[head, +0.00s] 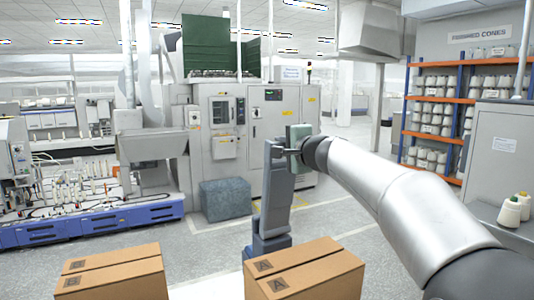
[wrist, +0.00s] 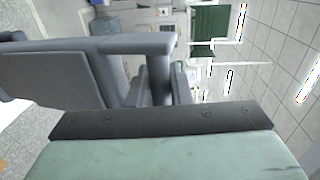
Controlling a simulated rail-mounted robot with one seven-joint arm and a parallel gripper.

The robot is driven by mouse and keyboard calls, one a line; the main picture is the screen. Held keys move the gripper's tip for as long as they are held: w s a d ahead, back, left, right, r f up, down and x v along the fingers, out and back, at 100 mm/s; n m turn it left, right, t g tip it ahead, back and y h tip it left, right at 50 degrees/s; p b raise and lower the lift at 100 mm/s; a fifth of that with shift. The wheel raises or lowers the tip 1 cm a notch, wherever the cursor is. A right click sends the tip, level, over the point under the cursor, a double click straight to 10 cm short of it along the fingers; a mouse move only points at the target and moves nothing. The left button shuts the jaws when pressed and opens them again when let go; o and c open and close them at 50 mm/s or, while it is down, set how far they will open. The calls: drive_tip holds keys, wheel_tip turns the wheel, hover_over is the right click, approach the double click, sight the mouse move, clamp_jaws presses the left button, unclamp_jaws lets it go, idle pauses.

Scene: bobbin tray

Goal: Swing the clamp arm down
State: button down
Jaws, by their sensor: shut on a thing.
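The clamp arm (head: 276,195) is a grey-blue bar standing nearly upright from a darker blue base (head: 268,243) in the head view. In the wrist view the clamp arm (wrist: 55,78) shows large at the left, with a short grey handle (wrist: 150,44) reaching across from its end. My gripper (head: 287,151), with a pale green body, is at the top of the arm, to its right. In the wrist view my gripper's fingers (wrist: 165,85) are shut on the handle. The exact contact at the fingertips is partly hidden.
Two cardboard boxes (head: 110,272) (head: 306,275) stand in the foreground, the right one just in front of the clamp base. Shelves with cones (head: 440,110) are at right. Some floor is clear around the base.

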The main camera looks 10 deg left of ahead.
drive_tip(key=shift+s+d+f+b, duration=0.35)
drive_tip(key=shift+s+f+b, duration=0.1)
drive_tip(key=shift+s, duration=0.15)
drive_tip(key=shift+s+d+f+b, duration=0.35)
drive_tip(key=shift+s+f+b, duration=0.1)
drive_tip(key=shift+s, duration=0.1)
drive_tip(key=c, duration=1.4)
unclamp_jaws()
drive_tip(key=shift+o, duration=0.2)
drive_tip(key=shift+w+r, duration=0.1)
drive_tip(key=shift+r, duration=0.15)
